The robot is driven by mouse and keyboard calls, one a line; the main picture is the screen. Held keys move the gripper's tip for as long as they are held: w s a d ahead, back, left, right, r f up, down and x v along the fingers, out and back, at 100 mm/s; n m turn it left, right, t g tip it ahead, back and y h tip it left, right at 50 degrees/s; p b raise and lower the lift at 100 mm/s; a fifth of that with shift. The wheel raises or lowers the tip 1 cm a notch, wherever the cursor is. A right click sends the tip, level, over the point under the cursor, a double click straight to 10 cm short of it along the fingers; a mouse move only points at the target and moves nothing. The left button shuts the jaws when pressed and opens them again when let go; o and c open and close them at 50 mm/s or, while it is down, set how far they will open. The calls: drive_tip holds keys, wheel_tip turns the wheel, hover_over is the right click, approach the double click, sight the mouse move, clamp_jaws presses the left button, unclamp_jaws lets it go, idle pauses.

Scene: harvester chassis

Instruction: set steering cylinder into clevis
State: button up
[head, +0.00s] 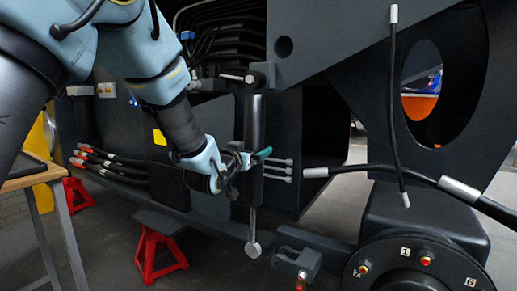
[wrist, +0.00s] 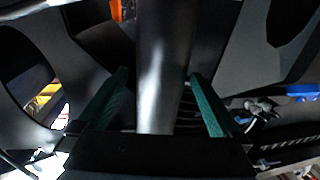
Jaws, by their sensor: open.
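The steering cylinder (head: 254,118) hangs nearly upright in the head view, its top at a bracket (head: 262,76) on the chassis. Its thin rod points down and ends in a round eye (head: 253,249). The dark clevis (head: 298,260) sits low on the chassis, to the right of the rod eye and apart from it. My gripper (head: 263,154) is at the cylinder's middle. In the wrist view, the grey cylinder body (wrist: 163,60) runs between the open green fingers of my gripper (wrist: 158,76). A gap shows on at least the left side.
A hub with red-tipped fittings (head: 424,261) is at the lower right. Black hoses (head: 393,100) hang to the right of the cylinder. Red stands (head: 155,256) and a workbench (head: 40,178) are at the left. Dark chassis plates surround the cylinder closely.

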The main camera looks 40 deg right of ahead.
drive_tip(key=shift+x, duration=2.35)
drive_tip(key=shift+a, duration=0.1)
clamp_jaws()
